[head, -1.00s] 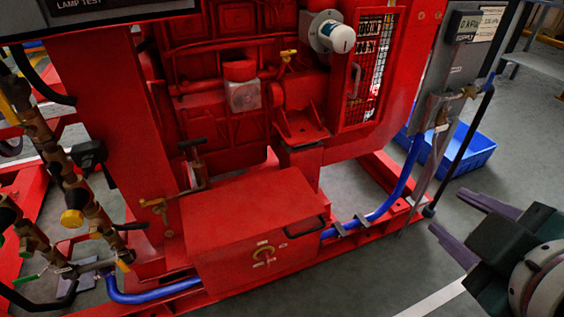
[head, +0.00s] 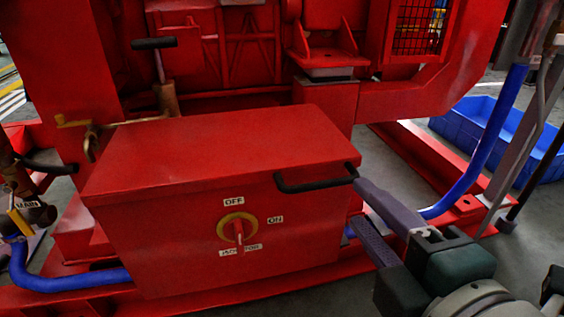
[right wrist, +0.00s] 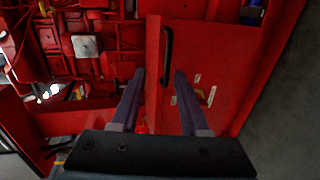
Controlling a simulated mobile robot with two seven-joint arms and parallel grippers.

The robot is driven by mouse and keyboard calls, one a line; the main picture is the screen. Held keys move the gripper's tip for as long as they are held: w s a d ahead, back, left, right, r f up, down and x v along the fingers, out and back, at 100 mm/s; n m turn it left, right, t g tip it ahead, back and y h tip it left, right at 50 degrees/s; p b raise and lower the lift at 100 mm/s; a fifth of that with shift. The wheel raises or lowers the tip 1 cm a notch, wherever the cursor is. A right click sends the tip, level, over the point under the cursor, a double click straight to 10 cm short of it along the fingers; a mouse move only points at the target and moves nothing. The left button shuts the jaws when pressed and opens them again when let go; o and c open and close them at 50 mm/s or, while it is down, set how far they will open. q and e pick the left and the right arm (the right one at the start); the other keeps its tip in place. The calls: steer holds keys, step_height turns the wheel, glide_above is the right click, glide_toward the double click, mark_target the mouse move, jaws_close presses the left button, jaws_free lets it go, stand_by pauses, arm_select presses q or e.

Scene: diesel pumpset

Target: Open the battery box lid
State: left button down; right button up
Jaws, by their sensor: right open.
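The red battery box (head: 180,240) stands on the red base frame in the head view. Its flat lid (head: 220,145) lies shut on top. A black bar handle (head: 316,180) is on the lid's front edge, towards the right. My right gripper (head: 362,207) is open, with its two purple-grey fingers just right of the handle's right end. In the right wrist view the handle (right wrist: 167,57) lies ahead of the open fingers (right wrist: 159,75), in line with the gap between them. I see no contact with it. My left gripper is not in view.
A yellow-ringed rotary switch (head: 237,227) with OFF and ON labels is on the box front. A blue hose (head: 485,140) rises at the right, beside a blue crate (head: 477,122). A T-handled lever (head: 154,44) stands behind the box.

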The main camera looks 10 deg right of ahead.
mark_target(326, 186)
steer(key=shift+n+y, duration=0.3)
steer(key=b+x, duration=0.1)
steer(key=x, duration=0.2)
steer(key=f+b+x, duration=0.1)
steer(key=x, duration=0.3)
steer(key=b+x, duration=0.1)
steer(key=x, duration=0.2)
steer(key=shift+w+a+f, duration=0.1)
steer(key=shift+a+f, duration=0.2)
steer(key=shift+f, duration=0.05)
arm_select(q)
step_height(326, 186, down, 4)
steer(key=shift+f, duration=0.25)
arm_select(e)
steer(key=shift+c, duration=0.4)
jaws_close()
